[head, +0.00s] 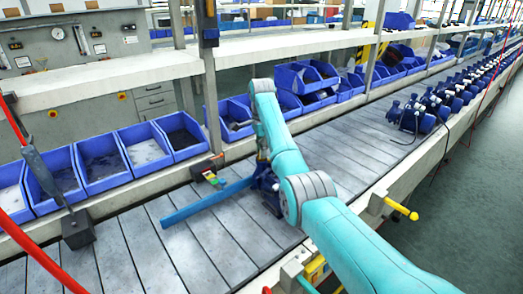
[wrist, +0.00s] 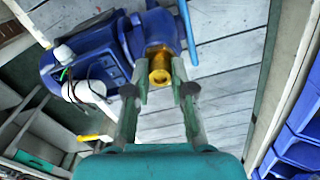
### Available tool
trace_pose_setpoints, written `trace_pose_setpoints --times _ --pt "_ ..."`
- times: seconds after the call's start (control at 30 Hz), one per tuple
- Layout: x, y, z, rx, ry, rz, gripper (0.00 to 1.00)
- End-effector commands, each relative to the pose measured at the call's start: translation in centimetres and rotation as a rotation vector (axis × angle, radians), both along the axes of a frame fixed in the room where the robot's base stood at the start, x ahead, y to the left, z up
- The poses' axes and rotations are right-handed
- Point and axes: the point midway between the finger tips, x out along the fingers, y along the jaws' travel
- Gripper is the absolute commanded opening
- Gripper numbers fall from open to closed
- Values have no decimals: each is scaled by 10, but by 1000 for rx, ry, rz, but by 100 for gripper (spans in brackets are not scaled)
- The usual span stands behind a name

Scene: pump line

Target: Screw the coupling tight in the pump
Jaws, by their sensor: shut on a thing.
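The blue pump (head: 267,196) stands on the slatted conveyor in the head view, partly hidden by my arm. In the wrist view the pump (wrist: 88,62) fills the upper left, with a white cap and dark cables on its body. How deep the coupling's thread sits in the port is hidden.
A long blue bar (head: 205,203) extends left from beside the pump above the conveyor (head: 215,250). Blue bins (head: 105,160) line the back edge. More pumps (head: 415,115) stand farther along at right. A red cable hangs at left. The conveyor's front left is clear.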

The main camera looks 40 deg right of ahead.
Motion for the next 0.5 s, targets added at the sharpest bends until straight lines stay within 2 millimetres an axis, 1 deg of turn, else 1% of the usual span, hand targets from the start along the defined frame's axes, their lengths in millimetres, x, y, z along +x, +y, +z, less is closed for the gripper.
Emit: trace_pose_setpoints --times 0.17,0.4,0.5 --pt "0 0 0 0 1 -20 0" --pt "0 0 -1 0 1 -235 0" --pt "0 0 -1 0 1 -288 0"
